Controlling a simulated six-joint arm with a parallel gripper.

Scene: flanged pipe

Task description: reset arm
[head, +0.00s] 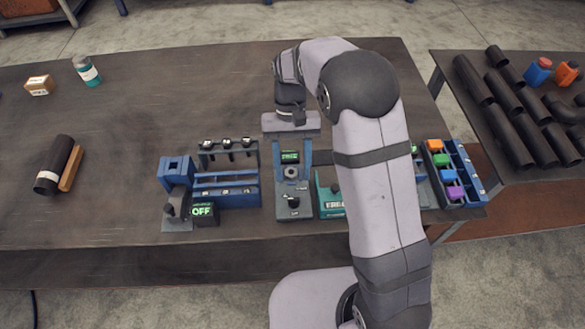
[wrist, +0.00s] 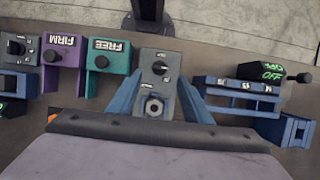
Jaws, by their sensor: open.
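My gripper (head: 292,160) hangs over the grey panel (head: 294,206) in the middle of the bench's front part. In the wrist view, its two blue fingers (wrist: 159,98) stand apart, one on each side of that panel. The panel bears a hex fitting (wrist: 154,106) and a black knob (wrist: 160,68). I see nothing held between the fingers. Whether the fingertips touch the panel cannot be told. My arm arches over from the front and hides part of the stations to its right.
A blue rack (head: 226,190) and a box reading OFF (head: 204,211) stand left of the panel. A teal FREE block (wrist: 108,72) and purple FIRM block (wrist: 62,70) stand beside it. A dark pipe (head: 54,166) lies far left. The bench behind is mostly clear.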

